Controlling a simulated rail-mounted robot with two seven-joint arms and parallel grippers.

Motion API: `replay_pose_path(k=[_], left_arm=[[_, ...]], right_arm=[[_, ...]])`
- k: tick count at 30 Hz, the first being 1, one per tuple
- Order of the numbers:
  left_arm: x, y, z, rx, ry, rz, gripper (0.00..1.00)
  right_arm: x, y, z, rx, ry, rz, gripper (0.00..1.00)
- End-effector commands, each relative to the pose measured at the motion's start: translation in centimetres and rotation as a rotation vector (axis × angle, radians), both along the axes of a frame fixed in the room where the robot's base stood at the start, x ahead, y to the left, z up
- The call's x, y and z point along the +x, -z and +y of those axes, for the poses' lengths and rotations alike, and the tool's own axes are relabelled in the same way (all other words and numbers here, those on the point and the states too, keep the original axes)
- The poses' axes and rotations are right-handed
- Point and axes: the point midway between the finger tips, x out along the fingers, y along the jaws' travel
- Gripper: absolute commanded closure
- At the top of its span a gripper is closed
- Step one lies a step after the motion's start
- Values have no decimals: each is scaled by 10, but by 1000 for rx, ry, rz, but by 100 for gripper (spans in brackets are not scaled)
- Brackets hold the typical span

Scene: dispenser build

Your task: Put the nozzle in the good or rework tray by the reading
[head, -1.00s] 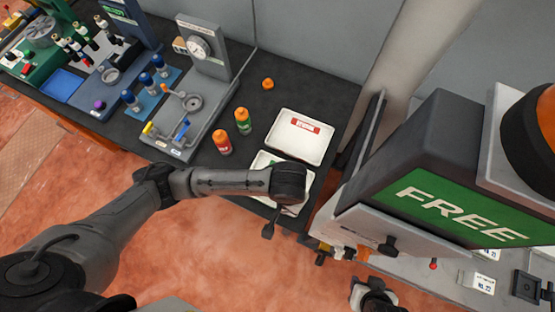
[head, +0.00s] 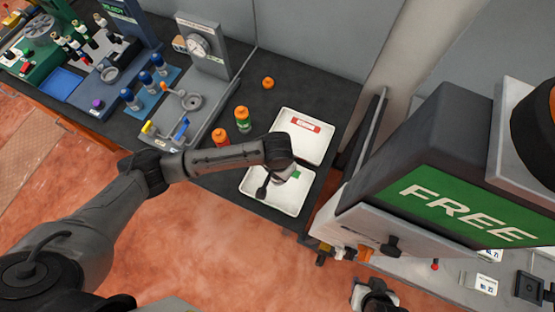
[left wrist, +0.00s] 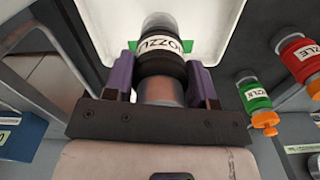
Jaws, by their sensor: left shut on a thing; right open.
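My left gripper (left wrist: 162,72) is shut on a nozzle (left wrist: 160,48), a dark and grey cylinder with a white NOZZLE label. In the head view my left wrist covers most of the nozzle. It is over the near white tray (head: 262,203), which has a green label; whether it touches the tray I cannot tell. The far white tray (head: 290,150) has a red label and is empty. The dial gauge (head: 198,47) stands on a grey fixture; its reading is too small to tell. My right gripper (head: 373,297) is open at the bottom edge of the head view, partly cut off.
A red bottle (head: 220,138) and a green bottle (head: 242,119) with orange caps stand left of the trays. An orange cap (head: 268,83) lies behind them. A large box with a green FREE screen (head: 455,210) stands at the right.

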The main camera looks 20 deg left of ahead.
Motion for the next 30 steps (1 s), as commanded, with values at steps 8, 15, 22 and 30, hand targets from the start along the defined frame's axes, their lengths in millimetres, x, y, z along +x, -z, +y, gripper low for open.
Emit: replay_pose_path(k=[8,15,22,30], left_arm=[[0,27,0,0,0,0,100],[1,39,0,0,1,-2,100],[1,39,0,0,0,-2,100],[0,43,1,1,0,0,38]], right_arm=[[0,1,2,5,4,0,54],[0,2,1,5,4,0,54],[0,1,0,1,1,-1,54],[0,1,-2,-6,-4,-1,54]])
